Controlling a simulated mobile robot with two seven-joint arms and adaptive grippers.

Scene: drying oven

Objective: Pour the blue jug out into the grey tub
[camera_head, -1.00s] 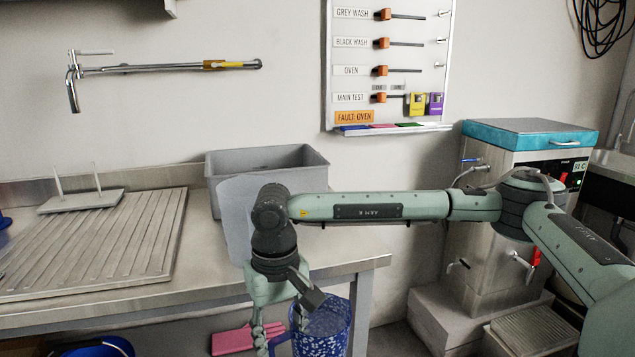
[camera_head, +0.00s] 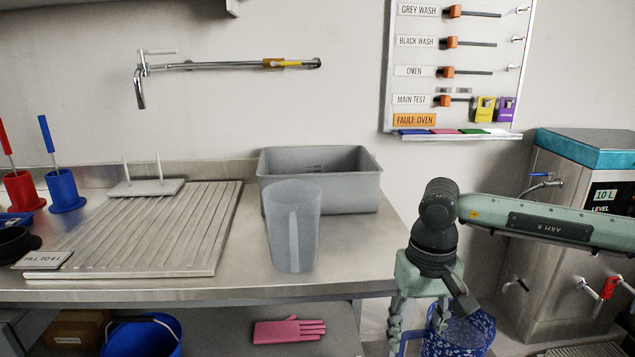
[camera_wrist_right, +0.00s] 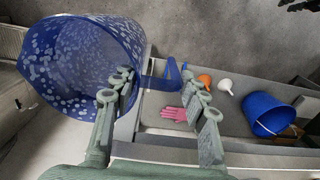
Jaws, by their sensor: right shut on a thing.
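The blue jug (camera_head: 460,332), speckled white, is at the lower right of the head view, low in front of the bench's right end. My right gripper (camera_head: 418,322) is shut on its handle; the handle (camera_wrist_right: 166,82) shows between the fingers in the right wrist view. There the jug's wide mouth (camera_wrist_right: 75,60) is at the upper left; I cannot tell how full it is. The grey tub (camera_head: 335,200) stands upright at the back right of the bench, up and left of the jug. My left gripper is not in view.
A tall grey jug (camera_head: 293,235) stands just in front of the tub. A ribbed drainer (camera_head: 150,235) covers the bench's left part. A blue bucket (camera_head: 140,338) and pink glove (camera_head: 289,331) are on the shelf below. A dispenser with taps (camera_head: 580,190) stands right.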

